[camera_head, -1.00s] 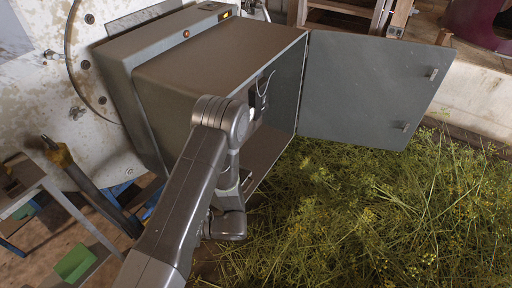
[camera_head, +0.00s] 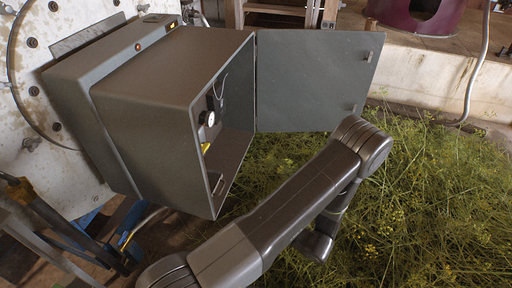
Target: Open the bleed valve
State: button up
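A grey box cabinet (camera_head: 165,105) stands at the left with its door (camera_head: 315,80) swung wide open to the right. Inside the opening I see a small round white-faced gauge (camera_head: 210,118), a small yellow part (camera_head: 205,148) below it, and a small metal piece (camera_head: 218,183) near the lower front edge. I cannot tell which of these, if any, is the bleed valve or how it is set. The cabinet's far interior is partly hidden by its near wall. My arm is bent at the lower right, outside the cabinet and apart from it. My gripper's fingers do not show.
Cut green herbs (camera_head: 430,190) cover the floor or bed at the right, under the door and my arm. A bent metal pipe (camera_head: 475,75) rises at the right. A pale flanged plate (camera_head: 40,110) is behind the cabinet. Free space lies before the cabinet opening.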

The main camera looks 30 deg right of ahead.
aim_at(205, 146)
jog(key=z, duration=0.4)
jog(key=i+l+z, duration=0.1)
jog(key=z, duration=0.75)
jog(key=i+l+u, duration=0.2)
jog(key=i, duration=0.15)
jog(key=i+u, duration=0.1)
jog(key=u, duration=0.3)
jog(key=i+u, duration=0.1)
jog(key=u, duration=0.3)
jog(key=l+u, duration=0.1)
jog(key=u, duration=0.3)
jog(key=i+l+u, duration=0.1)
jog(key=u, duration=0.3)
